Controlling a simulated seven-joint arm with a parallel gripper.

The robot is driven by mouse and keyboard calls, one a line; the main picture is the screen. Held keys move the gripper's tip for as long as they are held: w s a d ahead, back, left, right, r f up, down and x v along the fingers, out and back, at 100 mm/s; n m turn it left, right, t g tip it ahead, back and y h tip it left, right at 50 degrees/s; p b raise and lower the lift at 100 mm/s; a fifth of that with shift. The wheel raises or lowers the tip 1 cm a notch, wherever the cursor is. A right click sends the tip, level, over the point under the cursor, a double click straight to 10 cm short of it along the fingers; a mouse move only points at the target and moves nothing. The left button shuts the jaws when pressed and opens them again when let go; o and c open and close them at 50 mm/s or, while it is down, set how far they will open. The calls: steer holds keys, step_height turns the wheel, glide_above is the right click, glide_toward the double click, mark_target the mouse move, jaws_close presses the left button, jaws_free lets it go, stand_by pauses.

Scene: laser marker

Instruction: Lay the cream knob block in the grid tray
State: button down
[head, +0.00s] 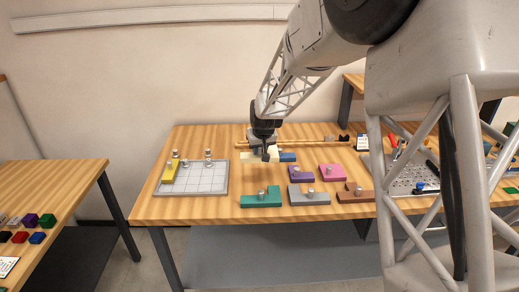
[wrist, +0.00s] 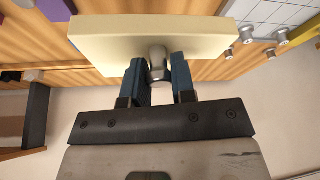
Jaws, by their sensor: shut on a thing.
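The cream knob block (wrist: 150,38) fills the upper middle of the wrist view, a flat pale slab with a metal knob (wrist: 157,62). My gripper (wrist: 158,75) is shut on that knob, with one blue-grey finger on each side. In the head view my gripper (head: 266,153) is over the table at the back middle, with part of the cream block (head: 246,157) showing beside it. The grid tray (head: 207,180) lies to the left, white with grid lines and a grey rim.
Teal (head: 262,200), grey (head: 309,198), brown (head: 355,195), purple (head: 301,174), pink (head: 332,172) and blue (head: 288,157) knob blocks lie right of the tray. A long wooden strip (head: 300,143) runs behind. The tray's front and right cells are clear.

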steer(key=shift+r, duration=3.9)
steer(key=shift+s+a+f+m+h, duration=0.3)
steer(key=shift+a+f+m, duration=0.35)
steer(key=shift+a, duration=0.3)
steer(key=shift+s+a+f+m+h, duration=0.3)
steer(key=shift+a+f+m, duration=0.25)
steer(key=shift+a+m, duration=0.3)
steer(key=shift+s+a+f+m+h, duration=0.2)
steer(key=shift+s+a+f+m, duration=0.3)
steer(key=shift+a, duration=0.5)
steer(key=s+a+f+m+g+h, duration=0.1)
steer(key=s+a+f+m+h, duration=0.1)
steer(key=a+m, duration=0.5)
steer(key=s+a+f+m+g+h, duration=0.2)
steer(key=s+a+f+m, duration=0.3)
steer(key=a+f+m, duration=0.1)
steer(key=shift+a+f+m, duration=0.25)
steer(key=shift+a+m, duration=0.1)
steer(key=shift+m, duration=0.15)
steer(key=shift+w, duration=0.15)
steer(key=shift+w+a+f, duration=0.25)
steer(key=shift+w+a, duration=0.85)
steer(key=shift+w, duration=1.3)
steer(key=shift+w+a+f, duration=0.25)
steer(key=shift+w+a, duration=0.85)
steer(key=shift+w, duration=1.3)
steer(key=shift+w+a+f, duration=0.25)
steer(key=shift+w+a, duration=0.85)
steer(key=shift+w, duration=1.3)
steer(key=shift+f, duration=1.75)
